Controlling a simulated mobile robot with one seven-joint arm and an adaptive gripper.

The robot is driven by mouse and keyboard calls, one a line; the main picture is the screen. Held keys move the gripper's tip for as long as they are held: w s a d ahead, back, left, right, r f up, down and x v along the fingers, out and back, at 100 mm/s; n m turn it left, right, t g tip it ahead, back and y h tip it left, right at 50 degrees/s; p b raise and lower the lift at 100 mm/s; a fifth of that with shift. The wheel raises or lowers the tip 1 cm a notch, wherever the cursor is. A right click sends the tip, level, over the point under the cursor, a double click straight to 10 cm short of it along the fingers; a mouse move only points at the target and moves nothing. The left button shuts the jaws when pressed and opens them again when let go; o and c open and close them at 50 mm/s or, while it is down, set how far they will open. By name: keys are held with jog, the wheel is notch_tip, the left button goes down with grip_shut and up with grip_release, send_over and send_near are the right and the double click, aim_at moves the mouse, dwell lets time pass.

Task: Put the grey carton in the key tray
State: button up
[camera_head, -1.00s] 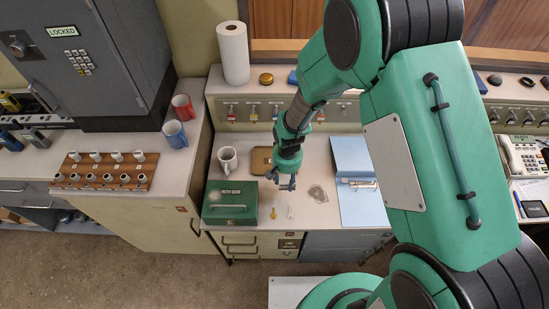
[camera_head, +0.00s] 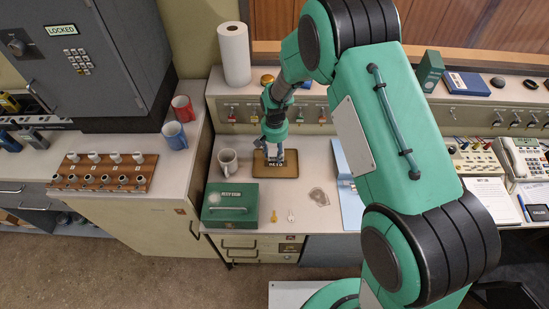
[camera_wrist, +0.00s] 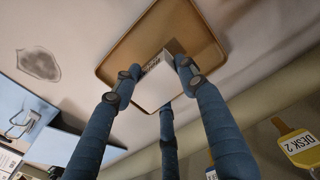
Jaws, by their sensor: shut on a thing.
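The key tray (camera_head: 289,170) is a shallow brown tray with a darker rim on the desk, behind the green cash box. My gripper (camera_head: 273,160) points down over its left part. In the wrist view the fingers are closed around the pale grey carton (camera_wrist: 154,84), which has dark print on one side. In the head view the carton is mostly hidden by my gripper.
A green cash box (camera_head: 230,205) stands in front of the tray and a white mug (camera_head: 228,161) to its left. A blue binder (camera_head: 351,190) lies to the right. Two small tags (camera_head: 274,216) lie near the front edge. Key hooks with hanging tags (camera_head: 300,116) line the panel behind.

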aim_at(275, 157)
jog(key=shift+w+f, duration=0.1)
dwell(0.3)
jog(key=shift+f+b, duration=0.35)
jog(key=shift+f, duration=1.3)
jog(key=shift+f, duration=0.2)
jog(key=o, duration=1.2)
jog(key=shift+r, duration=0.2)
notch_tip(275, 157, up, 12)
jog(key=shift+p, duration=1)
